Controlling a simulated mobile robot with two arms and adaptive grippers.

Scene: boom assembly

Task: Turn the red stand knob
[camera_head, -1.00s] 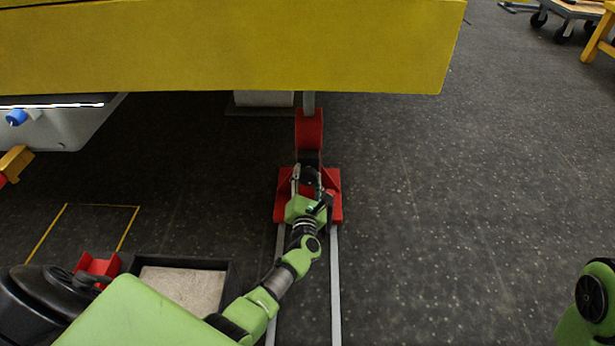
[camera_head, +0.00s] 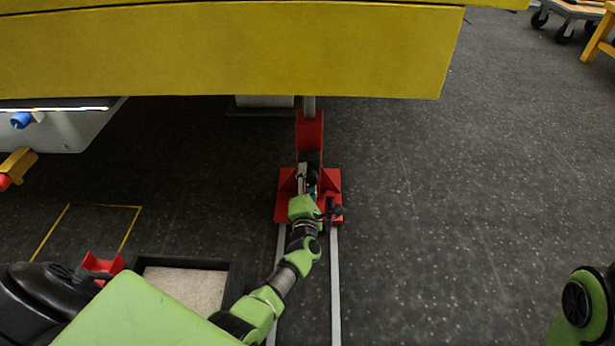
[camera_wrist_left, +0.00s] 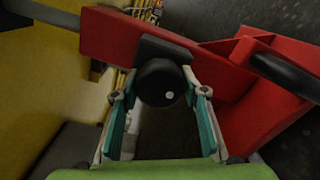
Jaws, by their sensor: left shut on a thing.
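The red stand (camera_head: 310,135) stands on the floor below the yellow boom, with a grey post (camera_head: 309,105) rising from it towards the boom. Its knob (camera_wrist_left: 162,82) is a round black piece on a black mount, seen in the left wrist view against the red column. My left gripper (camera_wrist_left: 160,90) is shut on the knob, one teal-padded finger on each side. In the head view my left gripper (camera_head: 308,182) is at the stand's base and mostly hides the knob. My right gripper is out of view; only a green part of that arm shows at lower right.
The large yellow boom (camera_head: 230,55) spans the top of the view, above the stand. Two grey rails (camera_head: 335,290) run from the stand towards me. A dark-rimmed tray (camera_head: 232,285) and a small red part (camera_head: 102,266) are at lower left.

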